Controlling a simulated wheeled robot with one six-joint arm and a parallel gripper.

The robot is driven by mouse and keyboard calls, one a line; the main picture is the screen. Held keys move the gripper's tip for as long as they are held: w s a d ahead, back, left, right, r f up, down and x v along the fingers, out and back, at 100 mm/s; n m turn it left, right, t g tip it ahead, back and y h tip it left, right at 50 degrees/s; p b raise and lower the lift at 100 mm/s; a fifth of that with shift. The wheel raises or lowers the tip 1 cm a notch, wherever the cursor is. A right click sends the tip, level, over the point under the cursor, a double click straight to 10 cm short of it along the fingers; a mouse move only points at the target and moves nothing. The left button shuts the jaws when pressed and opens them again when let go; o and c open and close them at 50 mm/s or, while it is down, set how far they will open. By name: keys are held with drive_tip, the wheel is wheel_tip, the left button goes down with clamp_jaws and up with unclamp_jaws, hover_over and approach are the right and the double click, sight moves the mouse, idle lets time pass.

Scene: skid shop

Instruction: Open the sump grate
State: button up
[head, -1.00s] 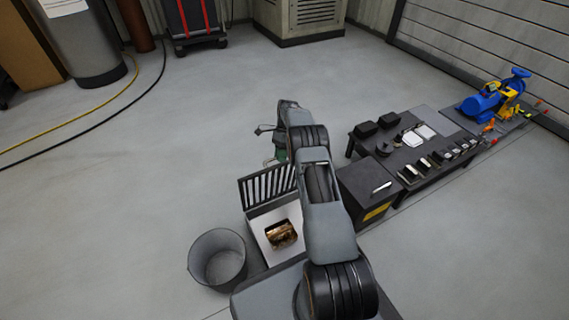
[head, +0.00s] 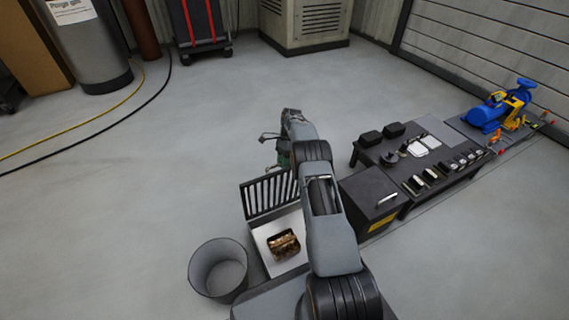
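The sump grate (head: 270,196) is a dark barred panel. It stands raised, close to upright, along the far edge of a white-topped box (head: 263,238). In the box's top is an opening (head: 284,244) with something brownish in it. My arm reaches over the right side of the box. My gripper (head: 268,138) is just beyond the grate, with a thin finger-like part pointing left. It is small and partly hidden by my arm, so I cannot tell whether it is open or shut. No contact with the grate is visible.
A grey bucket (head: 218,271) stands left of the box. A dark cabinet (head: 372,196) and a low table (head: 425,153) with several small items stand to the right. A blue and yellow pump (head: 497,108) is farther right. Hoses (head: 100,119) lie on the floor at left. The middle floor is clear.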

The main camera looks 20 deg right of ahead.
drive_tip(key=shift+a+r, duration=0.1)
drive_tip(key=shift+r, duration=0.05)
drive_tip(key=shift+r, duration=0.25)
wheel_tip(320, 180, up, 3)
drive_tip(key=shift+f+p, duration=0.15)
drive_tip(key=shift+p, duration=0.7)
drive_tip(key=s+r+p, duration=0.2)
drive_tip(key=r, duration=0.1)
drive_tip(key=s+a+r+p, duration=0.1)
drive_tip(key=s+r, duration=0.1)
drive_tip(key=shift+r, duration=0.2)
drive_tip(key=s+a+r+p, duration=0.2)
drive_tip(key=s+r+p, duration=0.2)
drive_tip(key=s, duration=0.5)
drive_tip(key=shift+s, duration=0.35)
drive_tip(key=shift+r, duration=0.1)
